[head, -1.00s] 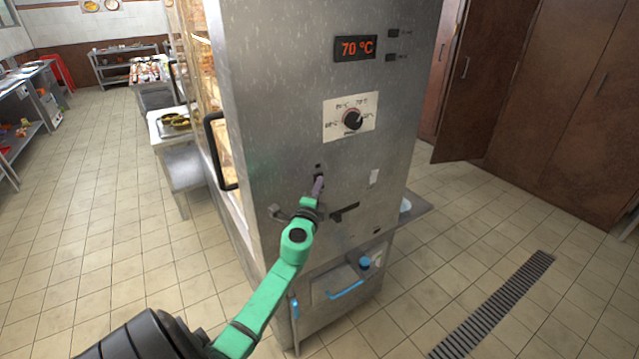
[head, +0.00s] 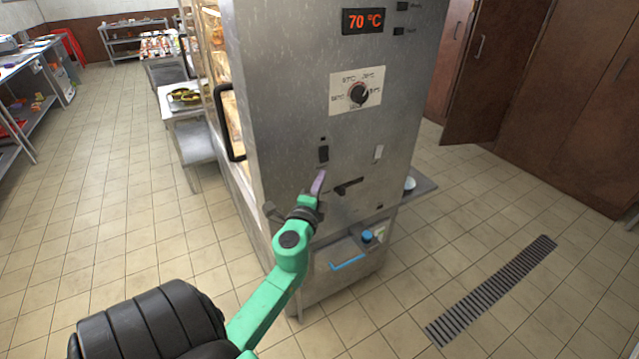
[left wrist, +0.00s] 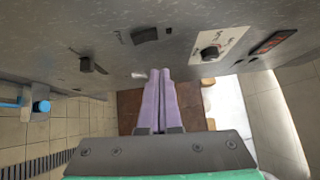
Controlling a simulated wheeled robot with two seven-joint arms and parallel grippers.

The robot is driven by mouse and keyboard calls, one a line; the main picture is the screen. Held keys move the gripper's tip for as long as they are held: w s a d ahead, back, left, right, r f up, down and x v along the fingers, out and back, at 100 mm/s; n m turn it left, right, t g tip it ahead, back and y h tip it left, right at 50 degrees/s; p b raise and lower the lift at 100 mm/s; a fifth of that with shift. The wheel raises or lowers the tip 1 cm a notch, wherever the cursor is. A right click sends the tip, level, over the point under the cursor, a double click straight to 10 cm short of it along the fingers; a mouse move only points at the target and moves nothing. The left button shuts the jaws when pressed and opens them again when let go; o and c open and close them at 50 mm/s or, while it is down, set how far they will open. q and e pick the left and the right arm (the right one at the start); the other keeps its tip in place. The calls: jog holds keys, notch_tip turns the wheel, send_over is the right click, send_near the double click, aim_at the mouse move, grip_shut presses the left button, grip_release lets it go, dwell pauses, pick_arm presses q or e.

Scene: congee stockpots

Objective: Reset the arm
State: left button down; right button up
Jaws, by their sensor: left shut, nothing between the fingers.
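My left arm, green with a dark sleeve, reaches in from the bottom of the head view. My left gripper (head: 318,183) is in front of the steel cabinet's control panel, just below a black rocker switch (head: 323,154). Its purple fingers are closed together with nothing between them, as the left wrist view also shows (left wrist: 159,75). The fingertips look apart from the switch. The panel carries a dial (head: 358,93) and a red display reading 70 °C (head: 363,21). My right gripper is not in view.
The steel cabinet (head: 285,60) fills the middle, with a black door handle (head: 230,122) on its left side. A side table (head: 188,112) stands behind it at left. Brown cupboards (head: 570,90) are at right. Tiled floor is open on both sides, with a drain grate (head: 490,290) at right.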

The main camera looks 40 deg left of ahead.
pick_arm(q)
jog(key=shift+s+d+r, duration=0.25)
jog(key=shift+s+d, duration=0.3)
jog(key=shift+s, duration=0.05)
jog(key=shift+d, duration=0.1)
jog(key=s+d+f+n+g+h, duration=0.2)
jog(key=f, duration=0.9)
jog(key=s+d+f+n+g+h, duration=0.1)
jog(key=s+d+f+g+h, duration=0.15)
jog(key=f, duration=0.95)
jog(key=s+d+f+n+g+h, duration=0.1)
jog(key=s+f+n+g, duration=0.15)
jog(key=f, duration=0.85)
jog(key=s+d+f+n+g+h, duration=0.1)
jog(key=s+d+f+g, duration=0.1)
jog(key=s+f, duration=0.5)
jog(key=s+d+f+n+g+h, duration=0.1)
jog(key=s+d+f+n+g, duration=0.1)
jog(key=s+f, duration=0.5)
jog(key=s+d+f+n+g+h, duration=0.1)
jog(key=s+d+f+g, duration=0.3)
jog(key=s, duration=1.1)
notch_tip(320, 180, down, 3)
jog(key=shift+s+d+f+n, duration=0.2)
jog(key=shift+d+n, duration=0.25)
jog(key=shift+d, duration=0.35)
